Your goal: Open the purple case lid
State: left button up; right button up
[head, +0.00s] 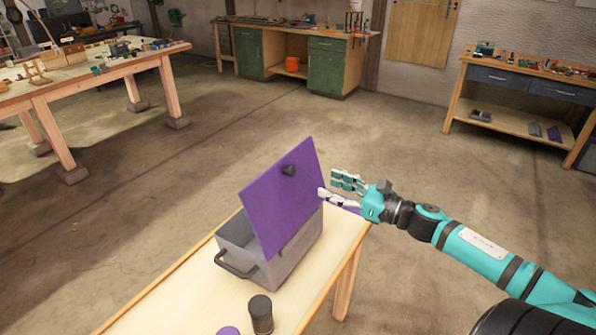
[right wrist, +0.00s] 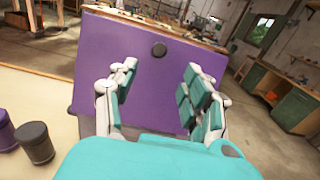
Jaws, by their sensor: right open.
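The case has a grey box body (head: 262,262) with a dark side handle (head: 236,266), and it stands on the light wooden table. My right gripper (head: 335,188) is open and empty just right of the lid's edge. I cannot tell whether a finger touches the lid. My left gripper is not in view.
A dark cylinder (head: 261,314) stands in front of the case, beside a purple round object (head: 229,331) cut by the frame. The wooden table (head: 190,287) is bare to the left of the case. Workbenches stand farther back, with open floor between.

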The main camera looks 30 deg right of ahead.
aim_at(294, 172)
jog(key=p+x, duration=0.2)
jog(key=x, duration=0.6)
jog(key=shift+w+r, duration=0.1)
jog(key=shift+r, duration=0.1)
jog(key=shift+p+x, duration=0.35)
jog(key=shift+x, duration=0.55)
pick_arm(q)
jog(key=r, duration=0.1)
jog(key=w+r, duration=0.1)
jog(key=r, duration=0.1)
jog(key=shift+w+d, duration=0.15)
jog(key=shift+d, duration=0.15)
pick_arm(e)
jog(key=shift+a+f, duration=0.1)
jog(key=shift+f, duration=0.05)
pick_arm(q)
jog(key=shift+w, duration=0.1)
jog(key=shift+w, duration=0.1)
pick_arm(e)
grip_shut()
